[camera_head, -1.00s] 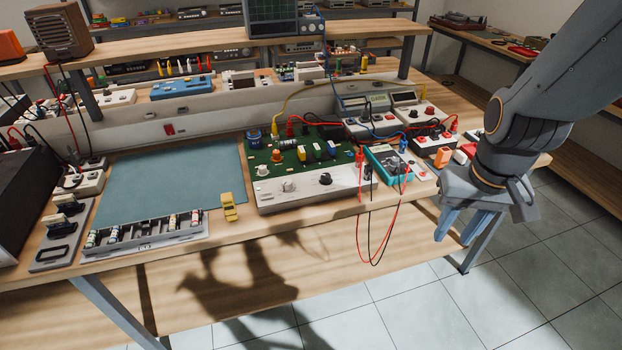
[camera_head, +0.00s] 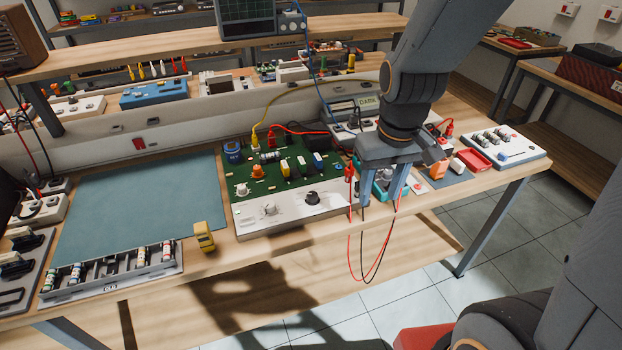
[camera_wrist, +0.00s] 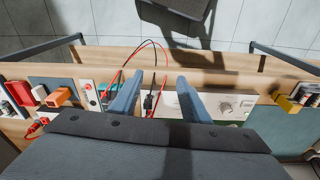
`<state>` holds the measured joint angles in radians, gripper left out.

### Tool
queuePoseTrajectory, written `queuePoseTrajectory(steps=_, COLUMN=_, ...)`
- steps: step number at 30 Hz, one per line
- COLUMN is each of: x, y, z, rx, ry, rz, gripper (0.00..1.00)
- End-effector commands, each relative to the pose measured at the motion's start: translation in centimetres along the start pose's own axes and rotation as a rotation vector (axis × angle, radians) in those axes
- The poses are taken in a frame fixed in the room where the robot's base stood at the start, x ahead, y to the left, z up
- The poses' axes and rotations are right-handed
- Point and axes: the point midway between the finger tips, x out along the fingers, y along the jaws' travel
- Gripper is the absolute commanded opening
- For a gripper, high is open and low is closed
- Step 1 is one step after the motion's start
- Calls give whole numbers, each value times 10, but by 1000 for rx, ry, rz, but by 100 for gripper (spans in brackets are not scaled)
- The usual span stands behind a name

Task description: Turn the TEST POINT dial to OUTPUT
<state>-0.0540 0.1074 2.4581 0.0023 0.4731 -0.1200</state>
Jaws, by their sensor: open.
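A green circuit board (camera_head: 272,175) with a white front panel (camera_head: 290,216) stands on the bench. The panel carries a pale dial (camera_head: 269,208) and a black dial (camera_head: 312,198); their lettering is too small to read, so I cannot tell which is TEST POINT. The pale dial also shows in the wrist view (camera_wrist: 226,106); the black one seems hidden there behind a finger.
Red and black leads (camera_head: 365,255) hang off the bench front near my fingers. A teal meter (camera_head: 382,188) is partly hidden by my gripper. The blue-green mat (camera_head: 140,205) is clear.

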Motion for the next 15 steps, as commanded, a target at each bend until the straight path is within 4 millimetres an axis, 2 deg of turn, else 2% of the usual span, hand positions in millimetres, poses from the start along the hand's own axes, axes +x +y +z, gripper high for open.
queuePoseTrajectory(steps=1, x=3, y=-11, z=-20, rx=-89, ry=-13, rz=-5, gripper=42)
queuePoseTrajectory(steps=6, x=18, y=-55, z=-82, rx=-426, ry=-53, rz=-25, gripper=42)
queuePoseTrajectory(steps=10, x=30, y=-86, z=-114, rx=-630, ry=-76, rz=-39, gripper=42)
queuePoseTrajectory(steps=15, x=40, y=-109, z=-133, rx=-770, ry=-91, rz=-49, gripper=42)
